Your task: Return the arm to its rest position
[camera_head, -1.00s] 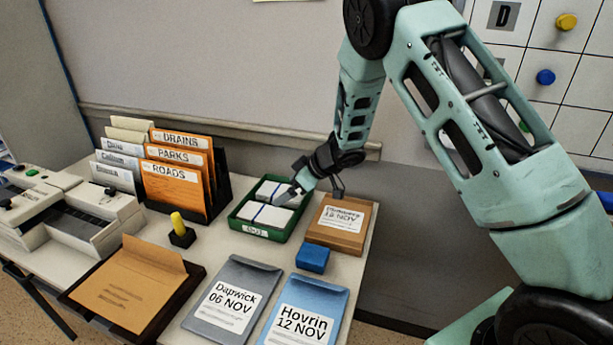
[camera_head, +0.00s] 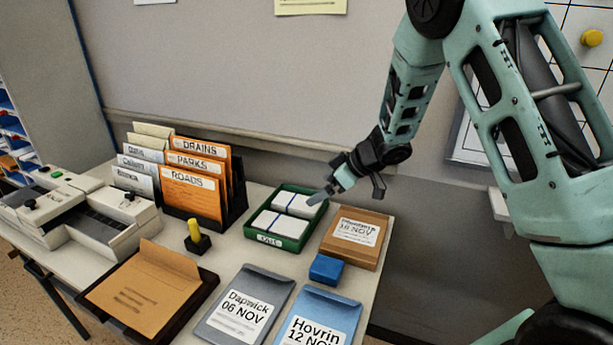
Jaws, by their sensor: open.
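My arm (camera_head: 415,90) reaches down from the upper right over the back right of the desk. My gripper (camera_head: 348,190) is at its end, with its fingers apart and nothing seen between them. It hangs above the right edge of the green OUT tray (camera_head: 270,240) and behind the brown folder dated NOV (camera_head: 355,238). I cannot tell how high it is above them. The tray holds white bundles of paper with dark bands.
A blue block (camera_head: 326,269) lies before the brown folder. Grey Dapwick (camera_head: 240,306) and blue Hovrin (camera_head: 316,318) folders lie in front. The wall is close behind.

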